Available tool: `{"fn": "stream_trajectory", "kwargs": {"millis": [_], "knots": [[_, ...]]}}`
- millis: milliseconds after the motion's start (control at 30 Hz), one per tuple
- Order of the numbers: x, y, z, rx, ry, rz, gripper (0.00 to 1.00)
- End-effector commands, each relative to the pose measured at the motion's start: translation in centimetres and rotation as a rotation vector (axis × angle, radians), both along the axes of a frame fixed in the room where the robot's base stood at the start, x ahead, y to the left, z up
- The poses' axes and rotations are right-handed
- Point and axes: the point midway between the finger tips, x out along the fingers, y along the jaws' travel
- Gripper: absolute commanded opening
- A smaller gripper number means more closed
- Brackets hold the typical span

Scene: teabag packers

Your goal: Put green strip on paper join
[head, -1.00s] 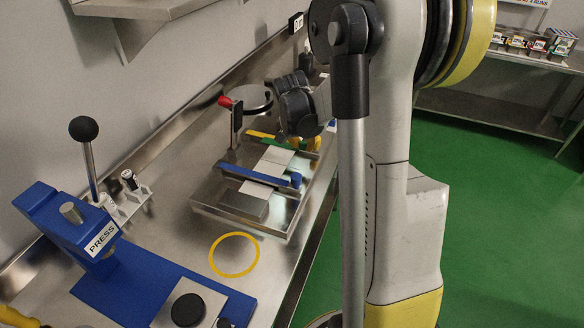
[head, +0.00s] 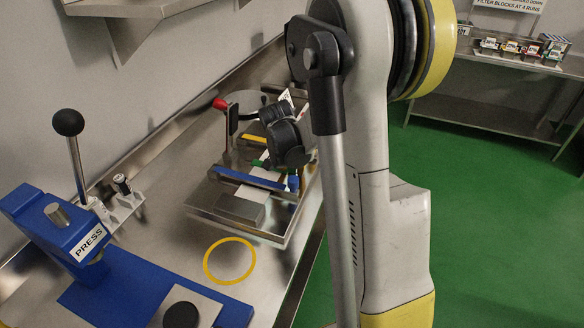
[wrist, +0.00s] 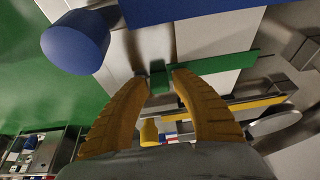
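The green strip (wrist: 225,68) lies across the white paper (wrist: 215,38) in the wrist view, with its raised tab (wrist: 159,80) between my fingertips. My gripper (wrist: 160,80) has its two orange fingers closed in on that tab. In the head view my gripper (head: 283,150) is low over the tray, and a bit of the green strip (head: 259,162) shows beside it. The blue strip (head: 248,177) crosses the paper on the near side, with its blue knob (wrist: 75,42) large in the wrist view. The paper join is hidden by my gripper and the strip.
The metal tray (head: 240,235) holds a metal block (head: 240,208). A yellow strip (wrist: 240,106) lies beyond the green one. A red-topped lever (head: 220,104) stands at the back. A blue press (head: 65,235) and a yellow ring (head: 230,261) are nearer on the bench.

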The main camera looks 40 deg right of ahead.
Motion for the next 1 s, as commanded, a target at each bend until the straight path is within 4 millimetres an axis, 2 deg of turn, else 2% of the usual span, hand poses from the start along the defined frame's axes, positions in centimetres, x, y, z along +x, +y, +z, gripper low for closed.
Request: {"fn": "stream_trajectory", "kwargs": {"millis": [300,433,567,800,1000], "knots": [[0.0,0.0,0.1,0.000,0.000,0.000,0.41],[-0.1,0.2,1.0,0.000,0.000,0.001,0.41],[-0.6,0.9,3.3,0.000,0.000,0.001,0.41],[-1.7,2.8,8.4,0.000,0.000,0.002,0.41],[-2.2,3.7,10.9,0.000,-0.001,0.000,0.41]]}}
